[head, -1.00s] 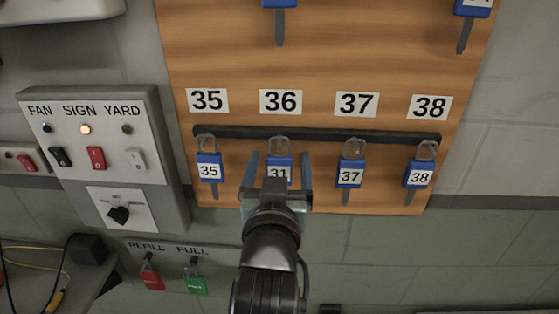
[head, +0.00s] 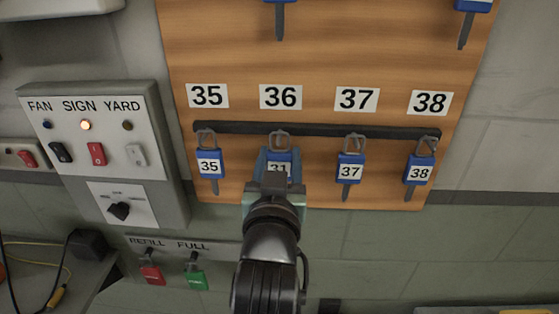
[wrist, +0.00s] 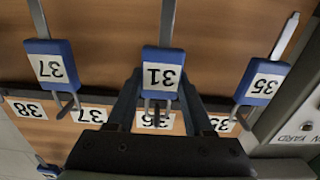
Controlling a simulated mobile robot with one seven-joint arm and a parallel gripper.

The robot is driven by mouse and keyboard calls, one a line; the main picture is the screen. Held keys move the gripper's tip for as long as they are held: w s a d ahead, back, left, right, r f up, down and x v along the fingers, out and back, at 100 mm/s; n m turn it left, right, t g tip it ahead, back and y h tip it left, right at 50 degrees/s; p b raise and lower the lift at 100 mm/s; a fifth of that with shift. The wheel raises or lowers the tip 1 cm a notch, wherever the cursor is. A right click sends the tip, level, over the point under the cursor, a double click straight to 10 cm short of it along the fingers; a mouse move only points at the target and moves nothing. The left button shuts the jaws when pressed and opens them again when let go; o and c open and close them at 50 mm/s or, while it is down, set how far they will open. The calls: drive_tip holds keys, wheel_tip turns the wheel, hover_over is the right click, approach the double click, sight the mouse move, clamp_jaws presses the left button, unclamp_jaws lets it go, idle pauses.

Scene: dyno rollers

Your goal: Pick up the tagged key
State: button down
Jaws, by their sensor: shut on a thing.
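The key with a blue tag marked 31 (head: 279,168) hangs on the dark rail under the label 36 (head: 281,97). My gripper (head: 278,163) is shut on this tag, with one finger on each side. In the wrist view the 31 tag (wrist: 162,75) appears upside down between my fingers (wrist: 158,88). Its wire loop (wrist: 158,108) points toward the rail, and its key shaft extends the other way. In the head view my gripper hides the lower part of the tag and the key shaft.
Blue-tagged keys 35 (head: 209,165), 37 (head: 350,171) and 38 (head: 419,172) hang from the same rail (head: 320,133), close on both sides. A switch box (head: 105,150) stands out at the left.

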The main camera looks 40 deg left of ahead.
drive_tip(key=shift+r, duration=0.1)
drive_tip(key=shift+r+b, duration=0.3)
drive_tip(key=shift+r, duration=0.2)
drive_tip(key=shift+s+d+r, duration=0.1)
drive_tip(key=shift+s+d, duration=0.1)
drive_tip(key=p+v, duration=1)
drive_tip(key=v, duration=0.7)
drive_tip(key=shift+s, duration=0.2)
drive_tip(key=shift+d+r, duration=0.1)
